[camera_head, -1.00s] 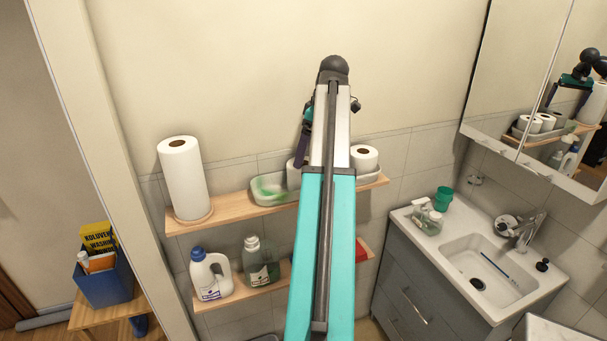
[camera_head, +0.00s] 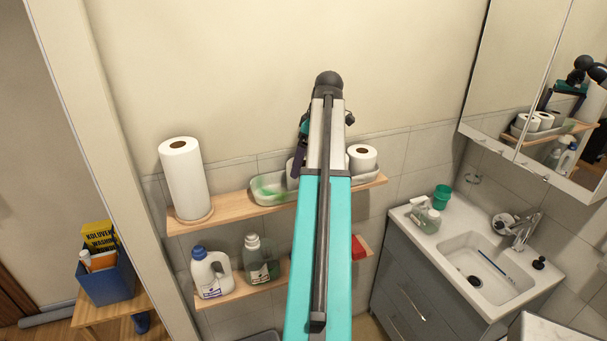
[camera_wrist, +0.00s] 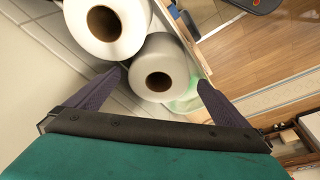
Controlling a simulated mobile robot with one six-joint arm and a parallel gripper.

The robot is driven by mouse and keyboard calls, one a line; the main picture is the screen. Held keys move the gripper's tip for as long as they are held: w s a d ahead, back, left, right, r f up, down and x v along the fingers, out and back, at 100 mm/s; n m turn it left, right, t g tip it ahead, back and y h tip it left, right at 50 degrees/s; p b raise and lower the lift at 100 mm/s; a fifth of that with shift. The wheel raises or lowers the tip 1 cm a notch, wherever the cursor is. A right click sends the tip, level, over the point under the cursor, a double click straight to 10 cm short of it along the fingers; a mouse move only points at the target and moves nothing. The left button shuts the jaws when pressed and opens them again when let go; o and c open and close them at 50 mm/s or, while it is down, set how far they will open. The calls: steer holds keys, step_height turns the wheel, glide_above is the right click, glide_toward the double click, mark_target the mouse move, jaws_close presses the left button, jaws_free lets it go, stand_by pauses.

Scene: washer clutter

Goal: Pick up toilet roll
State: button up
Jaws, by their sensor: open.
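Two white toilet rolls sit in a pale tray (camera_head: 266,198) on the upper wooden shelf. The right-hand roll (camera_head: 362,158) is clear in the head view. The other roll (camera_head: 291,172) is mostly hidden by my arm. In the wrist view, one roll (camera_wrist: 175,56) lies ahead with its hole towards the camera, and a second roll (camera_wrist: 112,22) is beside it at the upper left. My gripper (camera_wrist: 160,78) is open and empty. Its purple fingertips are on either side of the first roll's near end in the picture; I cannot tell how deep they reach.
A tall paper towel roll (camera_head: 184,180) stands at the shelf's left end. A sink (camera_head: 484,268) and mirror cabinet (camera_head: 520,80) are on the right. The wall above the shelf is bare.

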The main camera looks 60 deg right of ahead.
mark_target(293, 185)
steer(key=shift+p+x, duration=0.85)
steer(key=shift+x, duration=1)
steer(key=shift+c, duration=0.3)
steer(key=c, duration=1.1)
